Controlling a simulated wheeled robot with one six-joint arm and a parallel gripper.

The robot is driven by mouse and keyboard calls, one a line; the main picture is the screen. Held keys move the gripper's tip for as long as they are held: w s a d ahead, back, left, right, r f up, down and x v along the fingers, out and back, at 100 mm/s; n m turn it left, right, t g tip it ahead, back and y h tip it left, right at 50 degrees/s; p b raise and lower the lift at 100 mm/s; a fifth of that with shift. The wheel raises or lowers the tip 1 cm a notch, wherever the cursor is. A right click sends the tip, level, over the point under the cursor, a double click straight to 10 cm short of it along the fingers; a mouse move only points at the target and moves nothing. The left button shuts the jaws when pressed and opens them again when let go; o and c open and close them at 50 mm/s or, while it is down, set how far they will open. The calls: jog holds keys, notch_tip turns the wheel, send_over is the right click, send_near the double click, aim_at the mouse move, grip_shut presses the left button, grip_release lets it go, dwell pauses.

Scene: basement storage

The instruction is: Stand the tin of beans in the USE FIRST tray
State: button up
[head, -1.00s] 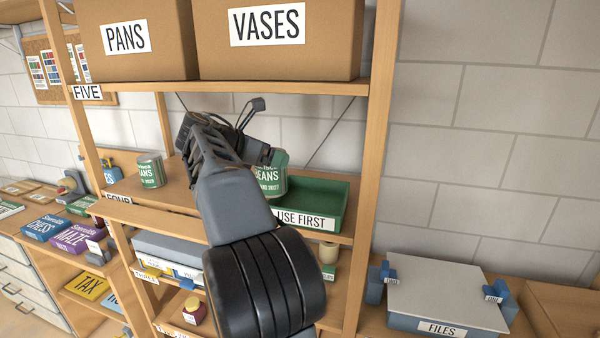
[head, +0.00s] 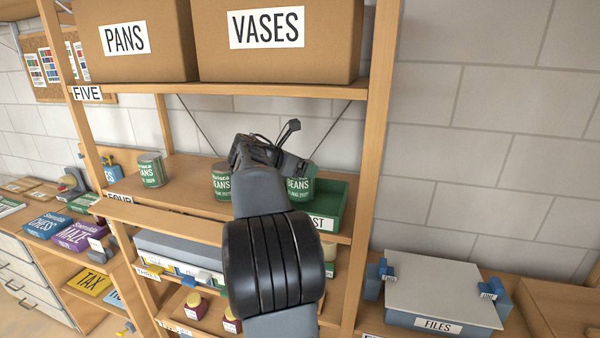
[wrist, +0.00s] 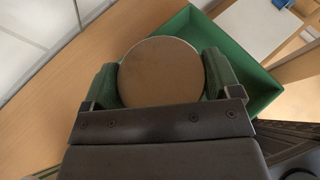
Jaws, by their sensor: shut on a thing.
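A green tin of beans (head: 301,187) is held upright at the left part of the green USE FIRST tray (head: 333,208). My gripper (head: 293,163) is shut on it from above and behind my arm. In the wrist view the tin's round, plain top (wrist: 160,70) sits between the two fingers, and the tray (wrist: 262,88) shows to its right. My arm hides part of the tin and of the tray's left side and label. I cannot tell whether the tin's base touches the tray floor.
Two similar green tins stand on the same shelf to the left, one further off (head: 151,170) and one (head: 221,181) close beside my arm. A shelf with PANS and VASES boxes (head: 290,40) is above. A wooden upright (head: 372,180) stands right of the tray.

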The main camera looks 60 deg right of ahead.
jog(key=shift+f, duration=0.75)
jog(key=shift+f, duration=0.15)
jog(key=o, duration=1.1)
jog(key=shift+f, duration=0.1)
jog(key=shift+a+r, duration=0.1)
jog(key=shift+r, duration=0.2)
jog(key=b+v, duration=0.1)
jog(key=v, duration=1.1)
jog(key=s+a+f+m+t+y, duration=0.2)
jog(key=a+f+m+y, duration=0.2)
jog(key=a+f, duration=0.3)
jog(key=s+a+f+m+t+y, duration=0.2)
jog(key=a+f+m, duration=0.4)
jog(key=a, duration=0.8)
jog(key=s+a+f+m+t+y, duration=0.2)
jog(key=a+f+m+t+y, duration=0.2)
jog(key=a+f, duration=0.5)
jog(key=shift+s+a+f+m+y, duration=0.2)
jog(key=shift+s+a+m+y, duration=0.2)
jog(key=shift+a+y, duration=0.75)
